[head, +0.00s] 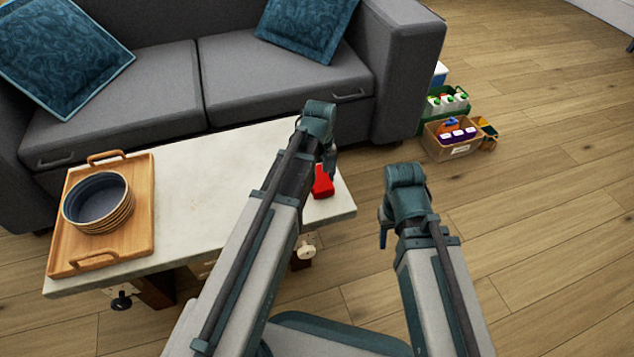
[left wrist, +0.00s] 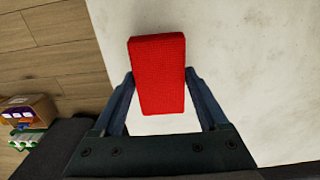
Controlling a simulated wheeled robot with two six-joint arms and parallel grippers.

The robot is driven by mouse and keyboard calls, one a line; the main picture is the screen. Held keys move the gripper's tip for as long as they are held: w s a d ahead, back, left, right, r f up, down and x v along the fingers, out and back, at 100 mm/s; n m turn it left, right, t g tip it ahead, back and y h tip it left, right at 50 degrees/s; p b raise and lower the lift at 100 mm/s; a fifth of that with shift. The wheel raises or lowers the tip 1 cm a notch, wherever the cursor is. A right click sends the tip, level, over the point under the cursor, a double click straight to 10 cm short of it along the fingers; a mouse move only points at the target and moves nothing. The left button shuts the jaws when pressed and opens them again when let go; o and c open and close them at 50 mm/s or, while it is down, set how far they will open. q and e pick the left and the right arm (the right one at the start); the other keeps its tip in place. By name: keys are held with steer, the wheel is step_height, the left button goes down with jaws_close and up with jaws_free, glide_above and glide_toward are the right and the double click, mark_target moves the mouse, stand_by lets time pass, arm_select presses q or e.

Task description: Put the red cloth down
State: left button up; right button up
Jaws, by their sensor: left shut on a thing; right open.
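The red cloth (head: 323,182) shows as a red folded block at the right end of the white table (head: 200,205). In the left wrist view the cloth (left wrist: 158,74) lies between the two fingers of my left gripper (left wrist: 160,92), which is shut on it. The pale tabletop (left wrist: 235,60) is beneath it; I cannot tell whether the cloth touches it. In the head view my left gripper (head: 328,165) is partly hidden by its own arm. My right gripper (head: 384,228) is open, beyond the table's right edge over the floor, and mostly hidden by its arm.
A wooden tray (head: 142,215) with stacked dark bowls (head: 97,201) stands on the table's left end. The tabletop between tray and cloth is clear. A grey sofa (head: 270,85) stands behind. Boxes of bottles (head: 450,140) sit on the floor at right.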

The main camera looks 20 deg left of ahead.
mark_target(319, 178)
arm_select(q)
steer(key=shift+f, duration=0.4)
steer(key=shift+r, duration=0.15)
arm_select(e)
steer(key=shift+f, duration=0.3)
arm_select(q)
steer(key=shift+f, duration=0.2)
steer(key=o, duration=1.2)
arm_select(e)
steer(key=shift+f, duration=0.15)
arm_select(q)
steer(key=shift+r, duration=0.1)
step_height(319, 178, up, 12)
steer(key=p, duration=1.2)
steer(key=s+d+m, duration=0.3)
steer(key=s, duration=0.1)
steer(key=s+d+m+y, duration=0.1)
steer(key=s+d+m, duration=0.3)
steer(key=s, duration=0.1)
steer(key=s+d+m, duration=0.3)
steer(key=s, duration=0.2)
steer(key=shift+s+d+r+m, duration=0.1)
steer(key=shift+d+r+m, duration=0.05)
steer(key=shift+m, duration=0.15)
arm_select(e)
step_height(319, 178, up, 12)
